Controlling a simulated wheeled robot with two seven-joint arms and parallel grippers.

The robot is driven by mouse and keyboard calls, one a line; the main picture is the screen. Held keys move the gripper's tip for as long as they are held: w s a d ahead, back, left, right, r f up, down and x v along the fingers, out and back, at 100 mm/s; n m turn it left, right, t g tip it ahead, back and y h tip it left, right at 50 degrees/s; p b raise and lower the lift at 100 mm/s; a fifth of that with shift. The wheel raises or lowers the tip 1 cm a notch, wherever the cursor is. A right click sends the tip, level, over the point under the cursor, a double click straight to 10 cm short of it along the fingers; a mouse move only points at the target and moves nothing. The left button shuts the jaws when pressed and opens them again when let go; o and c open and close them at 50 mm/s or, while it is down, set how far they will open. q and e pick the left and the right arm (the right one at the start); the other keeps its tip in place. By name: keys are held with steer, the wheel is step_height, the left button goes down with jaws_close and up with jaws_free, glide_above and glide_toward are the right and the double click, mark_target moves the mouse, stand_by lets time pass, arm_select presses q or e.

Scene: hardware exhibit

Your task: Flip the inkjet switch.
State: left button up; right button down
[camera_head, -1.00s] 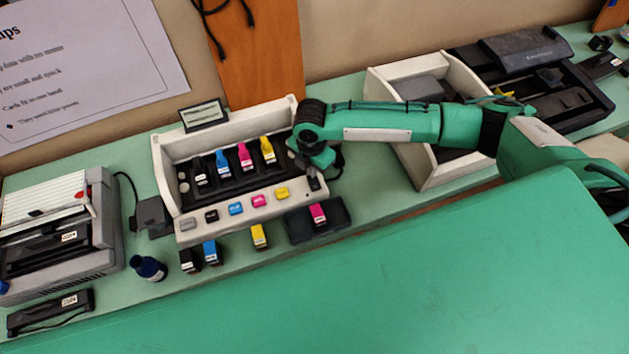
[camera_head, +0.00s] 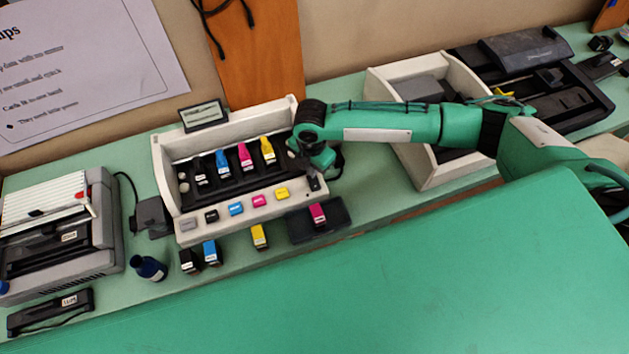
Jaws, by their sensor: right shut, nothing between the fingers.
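The inkjet exhibit (camera_head: 166,170) is a white open-fronted box with black, blue, magenta and yellow cartridges in a dark carriage. Its front ledge has a row of coloured buttons and, at the right end, a small black switch (camera_head: 314,183). My right arm comes in from the right, and my right gripper (camera_head: 318,165) points down at the right end of the box, just above the switch. It is shut and empty. I cannot tell whether it touches the switch. The wrist hides part of the box's right wall. My left gripper is not in view.
A grey printer (camera_head: 107,235) is at left. A white bin (camera_head: 428,180) and a black printer (camera_head: 590,97) are at right.

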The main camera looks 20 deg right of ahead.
steer(key=shift+f+b, duration=0.45)
steer(key=shift+f, duration=0.6)
stand_by(0.9)
step_height(320, 180, up, 7)
steer(key=p, duration=0.7)
steer(key=shift+r, duration=0.1)
stand_by(0.3)
